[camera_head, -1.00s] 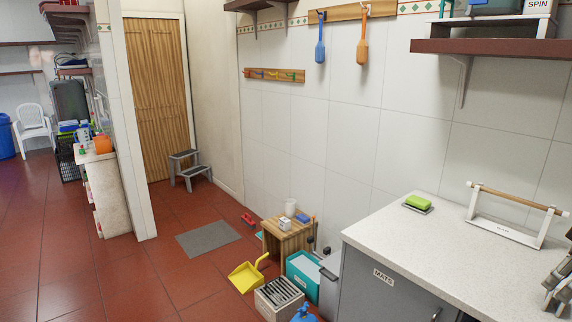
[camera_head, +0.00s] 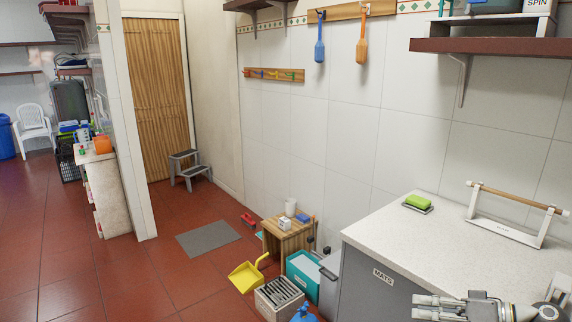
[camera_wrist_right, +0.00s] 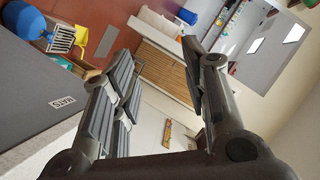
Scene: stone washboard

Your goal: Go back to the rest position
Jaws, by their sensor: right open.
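My right gripper (camera_head: 420,306) shows at the bottom right of the head view, pointing left, in front of the grey cabinet below the counter's front edge. Its fingers are apart and nothing is between them. In the right wrist view, the open gripper (camera_wrist_right: 155,62) has a clear gap between its two padded fingers. My left gripper is in neither view.
The speckled counter (camera_head: 440,238) holds a green sponge (camera_head: 417,201) and a white rack with a wooden bar (camera_head: 510,213). On the floor stand a wooden stool (camera_head: 288,238), a teal box (camera_head: 303,270) and a yellow dustpan (camera_head: 246,276).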

